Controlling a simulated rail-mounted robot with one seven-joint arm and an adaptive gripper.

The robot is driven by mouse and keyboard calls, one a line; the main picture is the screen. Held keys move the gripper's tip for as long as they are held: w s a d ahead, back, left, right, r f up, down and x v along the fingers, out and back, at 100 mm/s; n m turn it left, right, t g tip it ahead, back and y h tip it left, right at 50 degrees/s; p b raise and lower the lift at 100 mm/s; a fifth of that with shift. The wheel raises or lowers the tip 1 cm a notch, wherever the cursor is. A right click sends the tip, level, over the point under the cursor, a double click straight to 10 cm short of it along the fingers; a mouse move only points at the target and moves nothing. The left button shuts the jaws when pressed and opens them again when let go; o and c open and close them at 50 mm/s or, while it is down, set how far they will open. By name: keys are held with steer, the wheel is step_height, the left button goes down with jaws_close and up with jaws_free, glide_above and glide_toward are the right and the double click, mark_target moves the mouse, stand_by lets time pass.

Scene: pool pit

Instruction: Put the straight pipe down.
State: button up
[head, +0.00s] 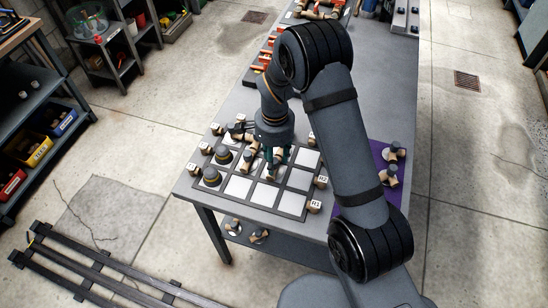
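My gripper (276,160) points down over the board of white squares (265,194) on the grey table. Its dark green fingers stand close on either side of a small tan piece (276,166), which looks like the straight pipe. The pipe is small and partly hidden by the fingers. I cannot tell whether its lower end touches the board. Several white squares at the front and right of the board are bare.
Dark domed pieces (211,176) stand on the board's left squares. Tan labelled blocks (314,206) edge the board. A purple mat (377,154) with tan and grey fittings (390,172) lies at the right. Red-orange parts (265,58) lie at the table's far left edge.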

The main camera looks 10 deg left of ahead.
mark_target(275, 161)
steer(key=shift+r, duration=0.1)
steer(key=shift+r+p, duration=0.25)
steer(key=shift+p, duration=0.1)
step_height(275, 161, up, 12)
steer(key=b, duration=0.1)
steer(key=shift+f+b, duration=0.15)
steer(key=shift+b, duration=0.15)
steer(key=shift+o, duration=0.5)
steer(key=shift+d, duration=0.1)
stand_by(0.9)
